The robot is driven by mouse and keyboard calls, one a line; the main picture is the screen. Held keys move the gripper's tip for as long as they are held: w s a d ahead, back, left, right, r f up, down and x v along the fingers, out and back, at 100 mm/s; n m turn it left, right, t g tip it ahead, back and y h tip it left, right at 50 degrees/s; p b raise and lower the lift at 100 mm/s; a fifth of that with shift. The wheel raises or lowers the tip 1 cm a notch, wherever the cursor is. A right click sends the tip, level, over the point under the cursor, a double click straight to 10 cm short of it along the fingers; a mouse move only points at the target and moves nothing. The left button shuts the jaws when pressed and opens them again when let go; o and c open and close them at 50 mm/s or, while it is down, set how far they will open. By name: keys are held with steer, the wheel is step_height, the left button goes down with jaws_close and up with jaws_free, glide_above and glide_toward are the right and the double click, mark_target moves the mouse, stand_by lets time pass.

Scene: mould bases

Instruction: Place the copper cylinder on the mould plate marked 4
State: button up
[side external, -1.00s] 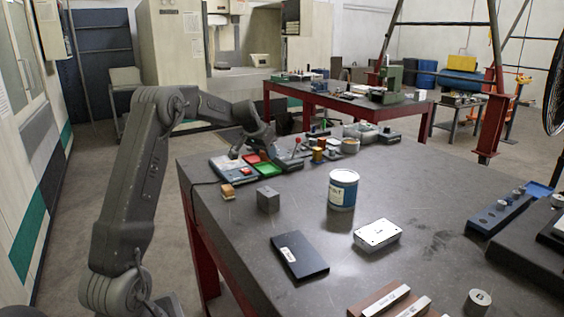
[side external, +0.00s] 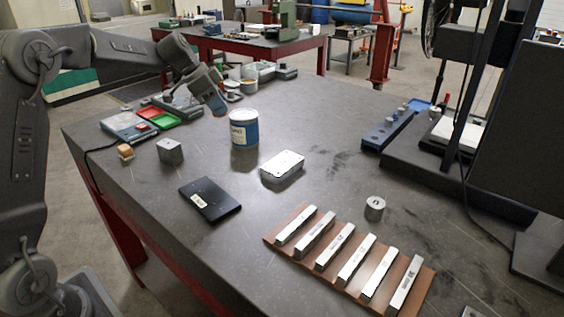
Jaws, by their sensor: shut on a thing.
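My gripper (side external: 217,105) is at the back left of the grey table, beyond the blue-and-white tin, pointing down. It is shut on a small coppery thing at its tips, mostly hidden, that looks like the copper cylinder (side external: 219,113). Several pale metal bars with small dark marks lie side by side on a brown board (side external: 268,240) at the front. A silver block-like plate (side external: 282,165) lies mid-table, and a dark flat plate with a white label (side external: 209,199) lies left of it. I cannot read a 4 on any of them.
The tin (side external: 244,130) stands between my gripper and the silver plate. A grey cube (side external: 170,151), a short metal cylinder (side external: 375,208) and a blue holed rack (side external: 388,130) stand around. Red and green trays (side external: 163,119) are at left.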

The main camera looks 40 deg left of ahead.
steer(key=d+m+g+h, duration=0.1)
steer(key=d+m, duration=0.3)
steer(key=d, duration=0.3)
glide_above(290, 163)
steer(key=s+a, duration=0.1)
steer(key=a, duration=0.1)
step_height(290, 163, down, 6)
steer(key=shift+d+r, duration=0.1)
steer(key=shift+d, duration=0.05)
steer(key=shift+f, duration=2.1)
steer(key=shift+f, duration=0.1)
steer(key=o, duration=1.1)
